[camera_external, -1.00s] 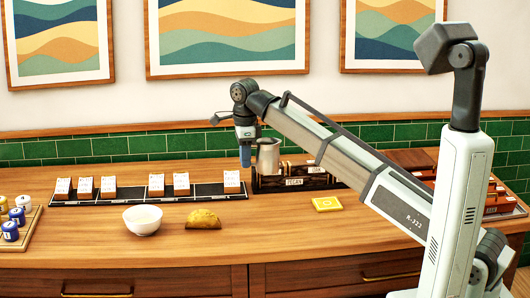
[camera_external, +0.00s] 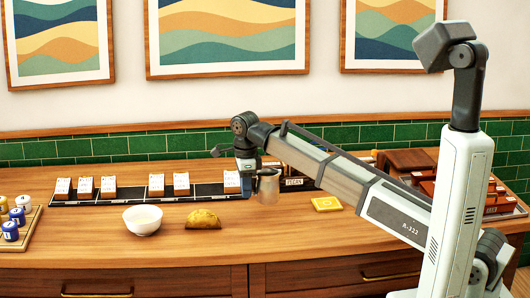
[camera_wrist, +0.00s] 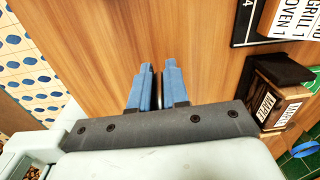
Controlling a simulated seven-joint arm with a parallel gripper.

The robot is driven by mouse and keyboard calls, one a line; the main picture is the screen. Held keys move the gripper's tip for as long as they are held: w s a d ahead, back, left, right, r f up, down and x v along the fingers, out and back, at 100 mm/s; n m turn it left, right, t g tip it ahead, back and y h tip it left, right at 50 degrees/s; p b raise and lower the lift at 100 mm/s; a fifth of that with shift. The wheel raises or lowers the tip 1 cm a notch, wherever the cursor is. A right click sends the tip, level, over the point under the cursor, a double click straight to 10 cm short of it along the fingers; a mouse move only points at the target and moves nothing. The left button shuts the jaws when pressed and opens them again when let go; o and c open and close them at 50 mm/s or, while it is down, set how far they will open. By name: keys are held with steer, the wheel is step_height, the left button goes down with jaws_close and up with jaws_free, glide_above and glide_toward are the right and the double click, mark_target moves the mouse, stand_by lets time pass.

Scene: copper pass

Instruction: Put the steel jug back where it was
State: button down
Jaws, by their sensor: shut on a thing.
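The steel jug (camera_external: 268,188) is a grey metal pitcher, upright in the external view, in front of the dark labelled box. My gripper (camera_external: 249,186) is at the jug's left side and shut on it. I cannot tell whether the jug's base touches the counter. In the wrist view the blue fingers of my gripper (camera_wrist: 155,80) are close together over bare wood. The jug is hardly visible there, with only a thin dark and pale sliver between the fingers.
A black strip with ticket cards (camera_external: 181,184) runs left. The front middle is clear.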

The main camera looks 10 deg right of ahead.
steer(key=shift+f, duration=2.6)
steer(key=shift+f, duration=0.1)
steer(key=c, duration=1.1)
jaws_free()
step_height(320, 180, up, 12)
steer(key=shift+s+r, duration=0.1)
steer(key=shift+s, duration=0.05)
